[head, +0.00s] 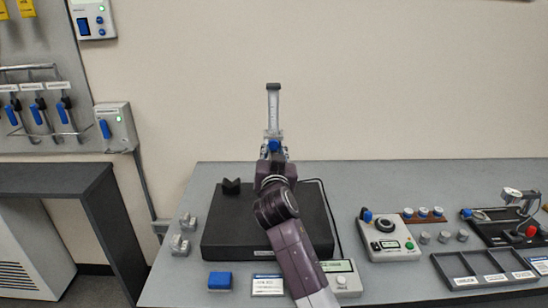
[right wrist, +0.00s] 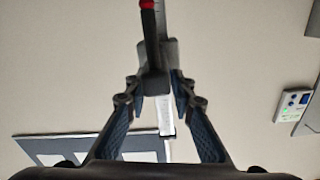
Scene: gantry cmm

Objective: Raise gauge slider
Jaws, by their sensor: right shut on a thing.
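The height gauge stands at the back of a black plate, its pale graduated column (head: 273,108) upright with a dark cap on top. The gauge slider (head: 273,133) sits on the lower visible part of the column, with a blue part just below it. My right gripper (head: 273,150) reaches over the plate from the front and is shut on the slider. In the right wrist view, both fingers (right wrist: 157,88) flank a grey block of the slider (right wrist: 154,84), with the pale scale beside it. My arm hides the gauge's base. My left gripper is not in view.
The black plate (head: 222,225) carries a small dark V-shaped block (head: 231,186). A blue block (head: 220,281) and a readout box (head: 343,278) lie in front. A control box (head: 389,236) and a grey tray (head: 484,268) stand right.

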